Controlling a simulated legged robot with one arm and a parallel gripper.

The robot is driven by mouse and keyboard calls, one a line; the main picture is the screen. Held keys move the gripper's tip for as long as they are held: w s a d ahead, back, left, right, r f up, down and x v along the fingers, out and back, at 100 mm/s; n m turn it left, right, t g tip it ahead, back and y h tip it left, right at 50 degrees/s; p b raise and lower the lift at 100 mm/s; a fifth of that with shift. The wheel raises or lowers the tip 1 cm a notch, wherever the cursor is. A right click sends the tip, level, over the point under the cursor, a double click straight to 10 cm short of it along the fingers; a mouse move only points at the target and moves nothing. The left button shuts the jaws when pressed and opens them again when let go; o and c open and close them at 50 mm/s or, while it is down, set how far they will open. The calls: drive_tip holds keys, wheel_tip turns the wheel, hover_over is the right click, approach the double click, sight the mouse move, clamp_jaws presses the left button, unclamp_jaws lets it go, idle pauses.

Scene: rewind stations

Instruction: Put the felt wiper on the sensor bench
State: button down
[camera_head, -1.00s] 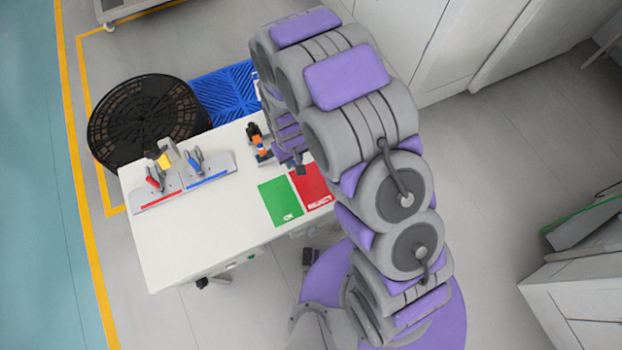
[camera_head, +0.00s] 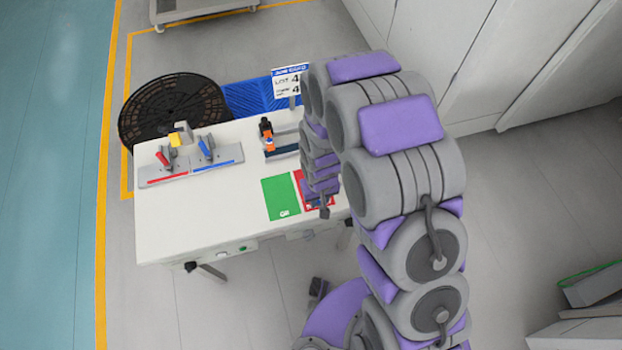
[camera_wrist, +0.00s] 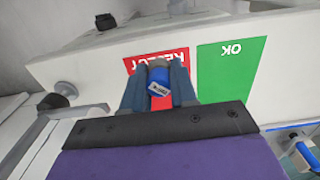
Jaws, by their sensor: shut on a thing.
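My gripper (camera_wrist: 158,92) is shut on a small blue piece with a white label (camera_wrist: 158,78), which I take to be the felt wiper. Its shape is mostly hidden between the fingers. In the head view my gripper (camera_head: 324,211) is over the red REJECT mat at the white bench's right part, and the held piece cannot be made out. The white bench (camera_head: 190,220), which I take to be the sensor bench, has a green OK mat (camera_head: 281,198) beside the red REJECT mat (camera_head: 300,181). In the wrist view the red mat (camera_wrist: 138,62) lies behind the fingers.
A grey plate with red-handled and blue-handled tools (camera_head: 190,165) is on the bench's left. An orange-and-black tool (camera_head: 266,135) stands near the back. A lot sign (camera_head: 290,80), blue pallet (camera_head: 250,97) and black reel (camera_head: 170,110) are behind. The bench's front left is clear.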

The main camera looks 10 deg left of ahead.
drive_tip(key=w, duration=0.2)
drive_tip(key=w+a, duration=0.1)
drive_tip(key=w, duration=0.1)
drive_tip(key=shift+w+a+f, duration=0.1)
drive_tip(key=shift+w+f, duration=0.05)
drive_tip(key=shift+w, duration=0.25)
drive_tip(key=w+a, duration=0.2)
drive_tip(key=a, duration=0.2)
drive_tip(key=shift+w+f+b, duration=0.35)
drive_tip(key=shift+w, duration=0.05)
drive_tip(key=shift+w+d, duration=0.1)
drive_tip(key=shift+w, duration=0.05)
drive_tip(key=d+f, duration=0.2)
drive_tip(key=f, duration=0.1)
drive_tip(key=shift+b, duration=0.4)
drive_tip(key=shift+w+f, duration=0.1)
drive_tip(key=shift+a+f, duration=0.1)
drive_tip(key=shift+a, duration=0.6)
drive_tip(key=c, duration=1.1)
unclamp_jaws()
drive_tip(key=shift+a, duration=0.15)
drive_tip(key=shift+c, duration=0.2)
drive_tip(key=shift+o, duration=1.3)
drive_tip(key=shift+d, duration=0.6)
drive_tip(key=shift+a+r, duration=0.35)
drive_tip(key=shift+r, duration=0.15)
wheel_tip(320, 180, up, 11)
drive_tip(key=p, duration=0.1)
drive_tip(key=shift+p, duration=0.35)
